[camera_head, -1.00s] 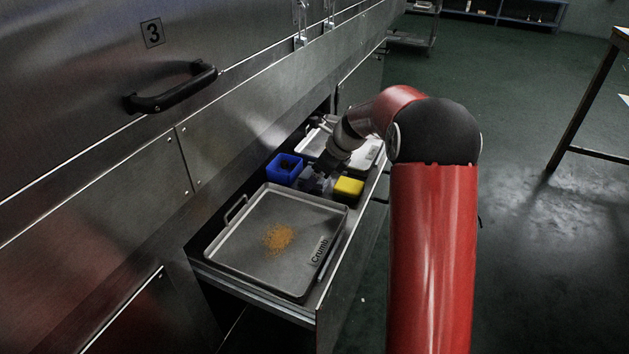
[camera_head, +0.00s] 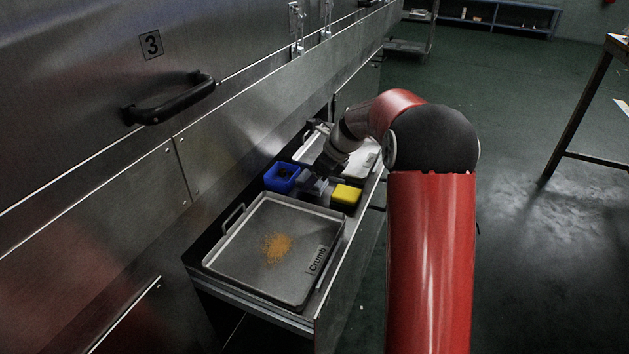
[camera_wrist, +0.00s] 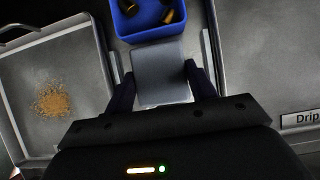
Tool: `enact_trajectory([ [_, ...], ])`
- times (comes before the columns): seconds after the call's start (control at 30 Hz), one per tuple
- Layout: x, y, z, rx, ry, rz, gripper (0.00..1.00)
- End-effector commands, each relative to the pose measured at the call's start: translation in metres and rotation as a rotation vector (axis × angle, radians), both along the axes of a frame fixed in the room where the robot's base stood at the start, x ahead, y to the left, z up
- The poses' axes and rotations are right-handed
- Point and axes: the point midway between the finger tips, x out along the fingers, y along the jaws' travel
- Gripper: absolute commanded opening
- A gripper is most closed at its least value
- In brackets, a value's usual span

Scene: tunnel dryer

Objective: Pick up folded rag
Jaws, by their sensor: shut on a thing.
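The folded rag (camera_wrist: 162,75) is a grey, flat-topped block in the wrist view, between the two dark fingers of my gripper (camera_wrist: 160,92). My gripper is shut on it. In the head view my gripper (camera_head: 318,182) is down in the open drawer, between the blue bin and the yellow block. The rag (camera_head: 313,187) shows there only as a small grey patch, partly hidden by the gripper. I cannot tell whether the rag still touches the drawer floor.
The crumb tray (camera_head: 245,262) with orange crumbs lies at the drawer's near end. The blue bin (camera_head: 281,177) holds small brownish pieces. A yellow block (camera_head: 346,195) sits to the right. A second tray (camera_head: 364,160), labelled Drip in the wrist view, lies behind. Drawer walls are close around.

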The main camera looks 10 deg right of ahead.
Motion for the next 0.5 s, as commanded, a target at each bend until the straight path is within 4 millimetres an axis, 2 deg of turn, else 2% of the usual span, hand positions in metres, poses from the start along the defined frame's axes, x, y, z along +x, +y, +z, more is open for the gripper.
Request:
enact_trajectory([
  [0.27, 0.001, 0.0, 0.06, -0.001, -0.005, 0.0, 0.34],
  [0.5, 0.001, 0.0, 0.128, -0.002, -0.004, -0.001, 0.34],
])
